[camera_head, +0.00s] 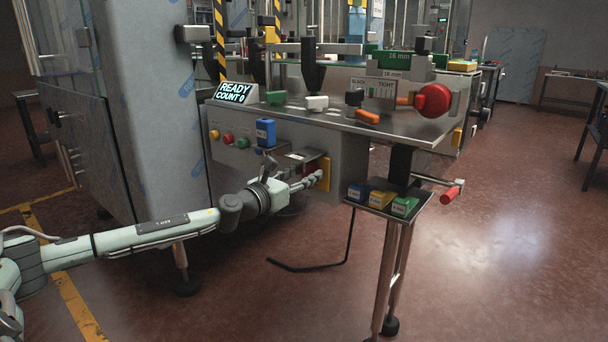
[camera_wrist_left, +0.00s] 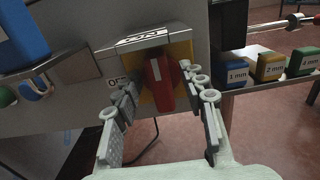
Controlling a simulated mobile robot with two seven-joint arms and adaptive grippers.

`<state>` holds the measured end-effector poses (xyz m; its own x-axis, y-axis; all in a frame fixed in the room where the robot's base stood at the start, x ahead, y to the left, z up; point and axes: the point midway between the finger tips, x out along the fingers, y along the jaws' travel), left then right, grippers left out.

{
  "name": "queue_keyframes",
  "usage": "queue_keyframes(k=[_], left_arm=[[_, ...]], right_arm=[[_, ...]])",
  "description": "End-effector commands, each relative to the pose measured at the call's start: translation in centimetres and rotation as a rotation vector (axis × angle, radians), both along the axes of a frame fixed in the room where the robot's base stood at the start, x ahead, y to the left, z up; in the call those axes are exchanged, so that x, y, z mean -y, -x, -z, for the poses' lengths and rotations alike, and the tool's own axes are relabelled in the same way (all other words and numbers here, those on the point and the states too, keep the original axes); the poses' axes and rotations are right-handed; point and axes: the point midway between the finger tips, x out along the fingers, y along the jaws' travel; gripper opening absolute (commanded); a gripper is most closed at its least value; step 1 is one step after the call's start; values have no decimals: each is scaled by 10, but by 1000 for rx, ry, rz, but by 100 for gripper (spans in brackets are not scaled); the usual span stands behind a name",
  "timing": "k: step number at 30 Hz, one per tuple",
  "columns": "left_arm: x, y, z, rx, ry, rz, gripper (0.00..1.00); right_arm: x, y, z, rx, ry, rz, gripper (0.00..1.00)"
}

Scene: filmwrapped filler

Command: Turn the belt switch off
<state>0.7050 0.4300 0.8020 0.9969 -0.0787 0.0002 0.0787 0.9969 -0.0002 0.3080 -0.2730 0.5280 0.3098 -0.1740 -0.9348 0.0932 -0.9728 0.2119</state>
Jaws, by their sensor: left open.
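The belt switch is a red rotary knob (camera_wrist_left: 160,84) with a white mark, on a yellow plate (camera_wrist_left: 183,52) on the machine's front panel. In the wrist view an "OFF" label (camera_wrist_left: 117,81) sits left of the knob, and a label plate (camera_wrist_left: 142,40) is above it, its text hard to read. The knob stands nearly upright, leaning slightly. In the head view the yellow plate (camera_head: 325,172) shows at the panel's right end, the knob partly hidden by my fingers. My left gripper (camera_wrist_left: 158,106) is open, one finger on each side of the knob; contact is unclear. It also shows in the head view (camera_head: 312,181).
Blue, yellow and green blocks (camera_head: 380,199) lie on a small shelf right of the switch. A blue block (camera_head: 265,132) and several buttons (camera_head: 228,139) are left of it. A display (camera_head: 236,92) reads "READY COUNT 0". A red-handled crank (camera_head: 450,193) sticks out at right.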

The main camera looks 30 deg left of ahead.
Motion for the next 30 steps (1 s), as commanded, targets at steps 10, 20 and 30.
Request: queue_keyframes(k=[10, 20, 30], left_arm=[[0, 0, 0, 0, 0, 0, 3], [0, 0, 0, -1, 19, 0, 0], [-2, 0, 1, -17, 202, 0, 0]], right_arm=[[0, 0, 0, 1, 0, 0, 0], [0, 0, 0, 2, 0, -1, 0], [0, 0, 0, 2, -1, -2, 0]])
